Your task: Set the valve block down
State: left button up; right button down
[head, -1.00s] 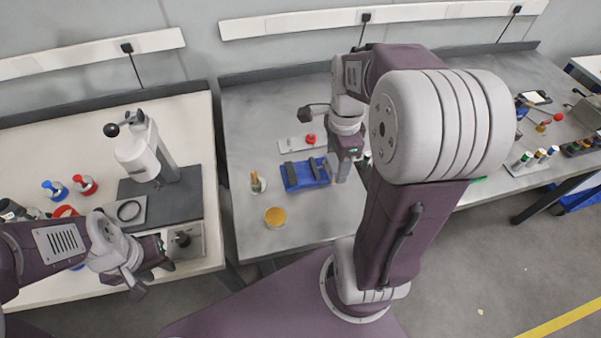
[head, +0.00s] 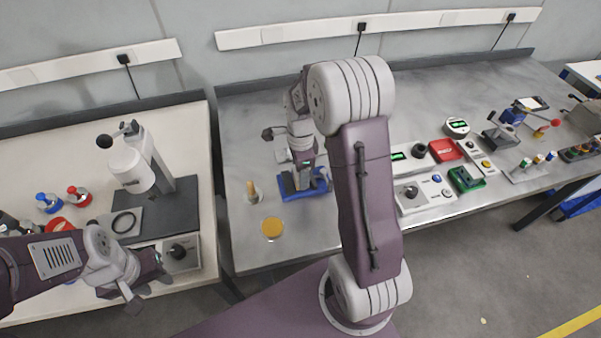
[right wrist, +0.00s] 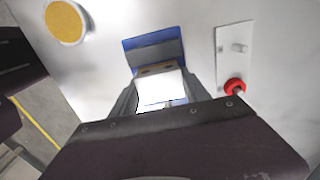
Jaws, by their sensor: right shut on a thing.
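In the head view my right gripper (head: 301,180) is over the blue fixture (head: 318,190), a flat blue base with dark grey jaws. In the right wrist view my right gripper (right wrist: 164,100) is shut on the valve block (right wrist: 160,84), a pale silvery block with brownish spots along its far edge. The blue fixture (right wrist: 135,44) shows beyond the block; whether the two touch I cannot tell. In the head view the gripper hides the block. My left gripper (head: 149,287) is open and empty by the front edge of the white bench.
A yellow disc (head: 272,228) and a small brass-topped post (head: 252,191) stand left of the fixture. A plate with a red knob (right wrist: 235,86) lies beside it. Control boxes (head: 424,193) stand to the right. Bare steel lies in front of the fixture.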

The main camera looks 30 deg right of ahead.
jog(key=c, duration=0.5)
grip_release()
jog(key=shift+f, duration=0.1)
